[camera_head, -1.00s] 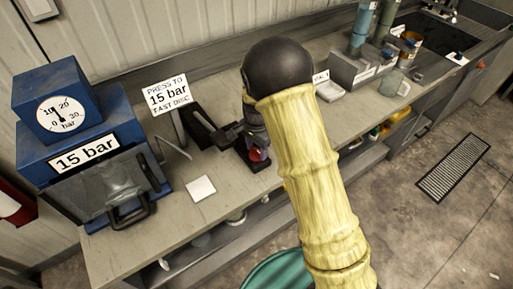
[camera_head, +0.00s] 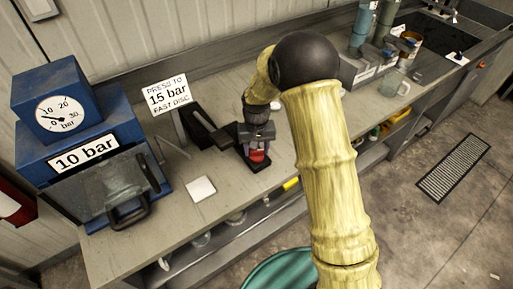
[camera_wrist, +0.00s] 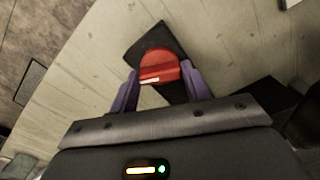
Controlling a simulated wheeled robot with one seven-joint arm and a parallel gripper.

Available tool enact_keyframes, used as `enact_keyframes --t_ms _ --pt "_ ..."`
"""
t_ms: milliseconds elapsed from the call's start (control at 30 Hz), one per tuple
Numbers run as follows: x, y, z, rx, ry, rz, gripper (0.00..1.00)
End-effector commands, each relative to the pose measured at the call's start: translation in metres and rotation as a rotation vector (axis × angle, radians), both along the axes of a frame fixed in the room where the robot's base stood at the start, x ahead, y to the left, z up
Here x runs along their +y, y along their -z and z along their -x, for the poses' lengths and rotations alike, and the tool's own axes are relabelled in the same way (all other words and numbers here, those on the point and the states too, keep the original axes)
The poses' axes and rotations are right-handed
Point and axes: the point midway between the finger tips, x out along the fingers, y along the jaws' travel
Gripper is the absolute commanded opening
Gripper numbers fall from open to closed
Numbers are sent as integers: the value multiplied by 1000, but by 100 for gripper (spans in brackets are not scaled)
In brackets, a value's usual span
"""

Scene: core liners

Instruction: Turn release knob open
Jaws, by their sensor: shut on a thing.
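The red release knob (camera_wrist: 158,68) sits between the two purple fingers of my gripper (camera_wrist: 160,88) in the wrist view. The gripper is shut on it. A pale mark shows on the knob's near edge. In the head view the knob (camera_head: 257,155) shows as a red spot below my gripper (camera_head: 255,148), on a dark base (camera_head: 244,160) on the bench. The blue press unit (camera_head: 75,115) at the left has a round dial and a plate reading "10 bar".
A sign reading "PRESS TO 15 bar FAST DISC" (camera_head: 167,94) stands behind a dark lever-like device (camera_head: 205,128). A white square (camera_head: 201,189) lies on the bench (camera_head: 170,220). A glass mug (camera_head: 393,84) and tubes stand at the right. A green drum (camera_head: 280,272) is below.

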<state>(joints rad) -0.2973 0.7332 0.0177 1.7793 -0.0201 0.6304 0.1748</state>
Motion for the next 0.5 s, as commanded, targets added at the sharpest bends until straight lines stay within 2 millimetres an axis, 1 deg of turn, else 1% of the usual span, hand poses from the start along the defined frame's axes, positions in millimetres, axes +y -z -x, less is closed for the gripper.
enact_keyframes --t_ms 200,500 --pt "0 -2 -2 -6 -197 -2 24" --pt "1 -2 -2 -7 -390 -2 24"
